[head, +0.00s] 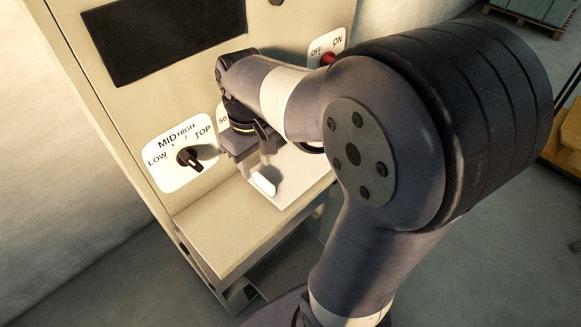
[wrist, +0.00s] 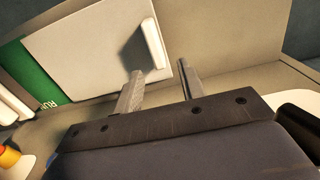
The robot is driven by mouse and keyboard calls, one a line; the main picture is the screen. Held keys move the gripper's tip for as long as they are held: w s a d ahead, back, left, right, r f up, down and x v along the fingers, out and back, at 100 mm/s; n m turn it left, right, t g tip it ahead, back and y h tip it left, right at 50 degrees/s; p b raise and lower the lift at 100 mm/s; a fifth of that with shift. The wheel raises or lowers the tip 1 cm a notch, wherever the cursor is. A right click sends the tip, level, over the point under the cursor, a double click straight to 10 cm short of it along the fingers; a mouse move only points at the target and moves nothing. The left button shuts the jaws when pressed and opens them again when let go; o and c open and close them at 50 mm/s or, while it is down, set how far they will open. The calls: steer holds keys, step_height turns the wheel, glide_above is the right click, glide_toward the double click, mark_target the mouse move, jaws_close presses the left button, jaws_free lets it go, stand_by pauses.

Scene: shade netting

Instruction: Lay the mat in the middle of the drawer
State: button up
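My gripper (head: 257,166) is open and empty, above a flat white panel (head: 294,190) on the machine's beige ledge. In the wrist view its two fingers (wrist: 159,67) stand apart. A white raised bar (wrist: 155,42) on the white panel (wrist: 85,50) shows just beyond the fingertips, roughly in line with the gap between them. The white bar also shows in the head view (head: 264,186), close below the fingers; I cannot tell if they touch it. I can make out no mat for certain and no open drawer. My arm hides part of the ledge.
The beige ledge (head: 232,232) is bare at the front left. A selector knob (head: 189,158) and a red switch (head: 328,58) sit on the machine front. Another white bar (wrist: 14,106) lies beyond a green strip (wrist: 40,75). A pallet (head: 525,18) stands far right.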

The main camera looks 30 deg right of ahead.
mark_target(257, 173)
steer(key=shift+f, duration=2)
steer(key=shift+c, duration=0.5)
jaws_close()
